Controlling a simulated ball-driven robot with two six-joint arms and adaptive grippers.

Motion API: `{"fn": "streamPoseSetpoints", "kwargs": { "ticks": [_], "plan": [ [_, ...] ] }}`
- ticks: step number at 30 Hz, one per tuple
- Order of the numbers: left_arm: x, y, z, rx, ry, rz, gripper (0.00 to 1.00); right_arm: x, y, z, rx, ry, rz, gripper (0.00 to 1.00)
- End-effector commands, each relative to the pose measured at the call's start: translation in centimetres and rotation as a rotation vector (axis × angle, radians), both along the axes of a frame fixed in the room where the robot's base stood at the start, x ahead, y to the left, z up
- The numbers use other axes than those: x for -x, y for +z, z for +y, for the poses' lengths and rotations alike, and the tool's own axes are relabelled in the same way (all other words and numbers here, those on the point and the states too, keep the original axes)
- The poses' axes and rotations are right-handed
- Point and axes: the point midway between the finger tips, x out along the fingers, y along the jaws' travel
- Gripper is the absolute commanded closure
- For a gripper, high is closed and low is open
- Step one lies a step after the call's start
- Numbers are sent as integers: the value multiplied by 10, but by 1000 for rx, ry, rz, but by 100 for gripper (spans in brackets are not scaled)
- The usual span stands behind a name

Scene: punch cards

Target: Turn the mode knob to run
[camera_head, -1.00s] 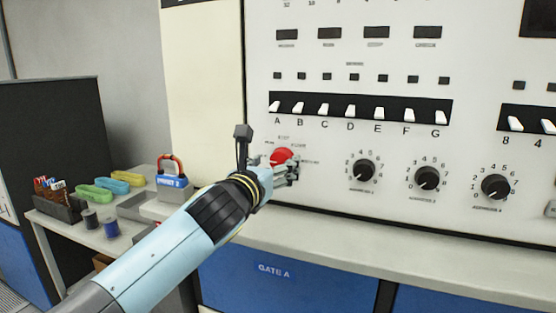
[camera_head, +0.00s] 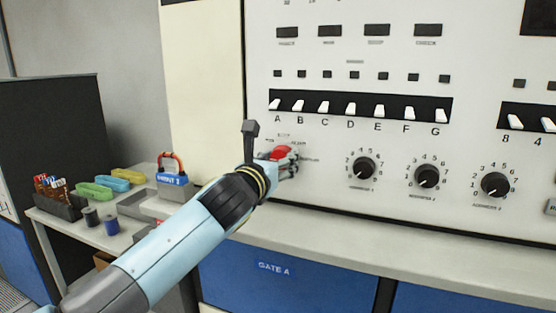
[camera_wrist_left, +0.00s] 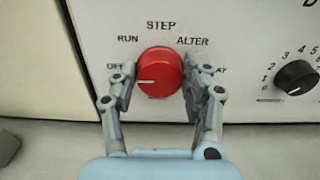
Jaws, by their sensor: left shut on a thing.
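The red mode knob (camera_wrist_left: 158,72) is on the white panel, with the labels OFF, RUN, STEP and ALTER around it in the left wrist view. A last label at right is partly covered by a finger. The knob's white mark points left, near the OFF side and below RUN. My left gripper (camera_wrist_left: 160,90) is shut on the knob, one finger on each side. In the head view the knob (camera_head: 281,153) is partly hidden behind the hand (camera_head: 287,163). My right gripper is not in view.
Black numbered dials (camera_head: 362,168) sit to the right of the knob, and a row of white lever switches (camera_head: 350,111) is above. A grey ledge (camera_head: 350,250) runs below the panel. A side table at left holds a padlock (camera_head: 171,175), spools and coloured items.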

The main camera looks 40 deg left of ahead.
Motion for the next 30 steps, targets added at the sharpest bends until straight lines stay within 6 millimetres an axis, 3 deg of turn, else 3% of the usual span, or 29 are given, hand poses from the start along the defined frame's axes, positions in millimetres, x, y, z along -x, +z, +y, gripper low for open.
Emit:
{"fn": "streamPoseSetpoints", "kwargs": {
  "ticks": [11,21,30],
  "plan": [
    [0,3,-1,-108,-1,29,84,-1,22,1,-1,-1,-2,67],
    [0,3,-2,-377,-1,95,84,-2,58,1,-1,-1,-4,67],
    [0,1,-3,-598,-1,146,84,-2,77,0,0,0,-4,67]
  ]
}}
